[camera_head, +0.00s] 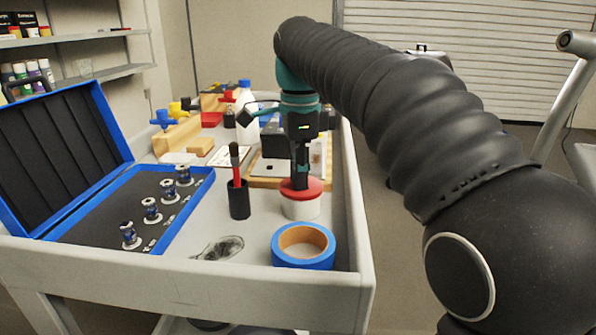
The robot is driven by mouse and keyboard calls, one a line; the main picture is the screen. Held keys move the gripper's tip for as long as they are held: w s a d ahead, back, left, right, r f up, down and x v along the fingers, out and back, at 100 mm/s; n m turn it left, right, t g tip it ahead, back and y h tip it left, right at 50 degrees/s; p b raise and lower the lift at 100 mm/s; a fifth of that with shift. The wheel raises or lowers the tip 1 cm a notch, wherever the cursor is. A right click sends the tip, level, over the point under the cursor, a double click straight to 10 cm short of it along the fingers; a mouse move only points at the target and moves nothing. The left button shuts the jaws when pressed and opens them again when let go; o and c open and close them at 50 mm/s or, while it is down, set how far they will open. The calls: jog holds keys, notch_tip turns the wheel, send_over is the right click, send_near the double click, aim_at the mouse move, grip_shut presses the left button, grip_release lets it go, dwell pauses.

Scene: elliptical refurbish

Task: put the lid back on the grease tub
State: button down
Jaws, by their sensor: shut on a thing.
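The grease tub (301,209) is a small white round tub standing on the cart top, behind the blue tape roll. The red lid (302,188) is at the tub's mouth and looks level; whether it is fully seated or just above the rim I cannot tell. My gripper (301,180) points straight down from above and is shut on the lid. Its fingertips are dark and partly blend together, so the exact grip on the lid is hard to see.
A blue tape roll (303,246) lies in front of the tub. A black cup (238,199) holding a red-and-black brush stands left of it. An open blue case (185,210) with several small parts lies further left. Clamps and a white bottle (246,97) stand behind. The cart's raised rim (352,215) runs along the right.

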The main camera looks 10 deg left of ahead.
jog(key=shift+p, duration=0.3)
dwell(0.6)
jog(key=shift+c, duration=2)
grip_release()
jog(key=shift+r+p, duration=0.4)
jog(key=shift+r, duration=3.1)
grip_shut()
